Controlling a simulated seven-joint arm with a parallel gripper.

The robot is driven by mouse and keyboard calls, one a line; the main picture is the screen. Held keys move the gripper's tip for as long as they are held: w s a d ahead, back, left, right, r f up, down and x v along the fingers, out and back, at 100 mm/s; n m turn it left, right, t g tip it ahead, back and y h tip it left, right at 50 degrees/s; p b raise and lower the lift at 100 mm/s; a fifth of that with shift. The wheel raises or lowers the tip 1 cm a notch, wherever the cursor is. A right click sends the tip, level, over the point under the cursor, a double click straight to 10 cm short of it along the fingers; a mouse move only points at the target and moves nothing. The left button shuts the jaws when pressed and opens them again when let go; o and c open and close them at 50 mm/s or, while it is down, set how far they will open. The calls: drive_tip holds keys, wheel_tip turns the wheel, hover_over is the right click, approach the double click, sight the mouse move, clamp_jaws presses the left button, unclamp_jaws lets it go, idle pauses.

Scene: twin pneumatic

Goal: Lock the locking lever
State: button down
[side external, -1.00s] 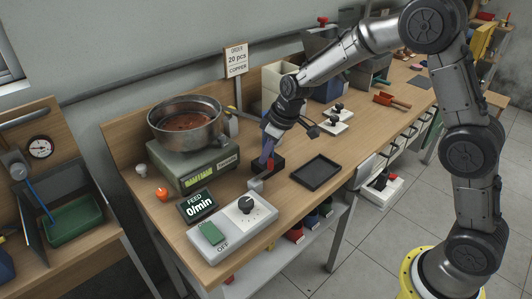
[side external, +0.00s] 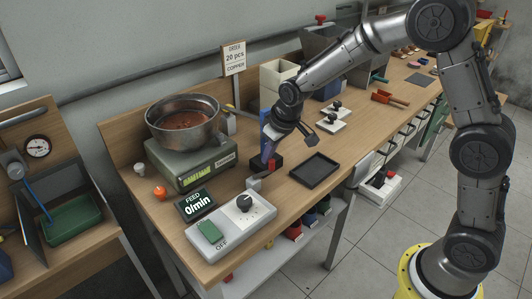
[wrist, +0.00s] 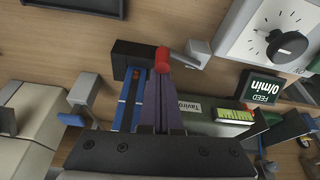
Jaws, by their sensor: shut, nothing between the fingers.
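A black block (wrist: 122,58) stands on the wooden bench, with a blue upright (wrist: 130,100) on it. A red, rounded handle end (wrist: 161,60), which looks like the lever's, shows beside the block in the wrist view. My gripper (wrist: 163,75) is shut, its dark purple-grey fingers pointing at the red end. The tips are at or very near it; I cannot tell whether they touch. In the side view, the black block (side external: 287,165) and my gripper (side external: 268,162) are at mid-bench. My fingers hide much of the lever, so its angle is unclear.
A grey bracket (side external: 253,183) sits close by. A white control panel (side external: 230,228) with a black knob and green switch is in front. A scale (side external: 190,168) carries a metal pot (side external: 182,122). A black tray (side external: 315,170) lies right.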

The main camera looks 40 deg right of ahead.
drive_tip(key=s+m, duration=0.1)
drive_tip(key=m+h, duration=0.1)
drive_tip(key=m, duration=0.1)
drive_tip(key=shift+s+a+m, duration=0.2)
drive_tip(key=shift+s+m, duration=0.1)
drive_tip(key=shift+s, duration=0.1)
drive_tip(key=m, duration=0.1)
drive_tip(key=s+m+h, duration=0.1)
drive_tip(key=m, duration=0.1)
drive_tip(key=s+a+m, duration=0.1)
drive_tip(key=m, duration=0.1)
drive_tip(key=shift+g+h, duration=0.4)
drive_tip(key=shift+s+d, duration=0.15)
drive_tip(key=shift+s, duration=0.6)
drive_tip(key=v, duration=1)
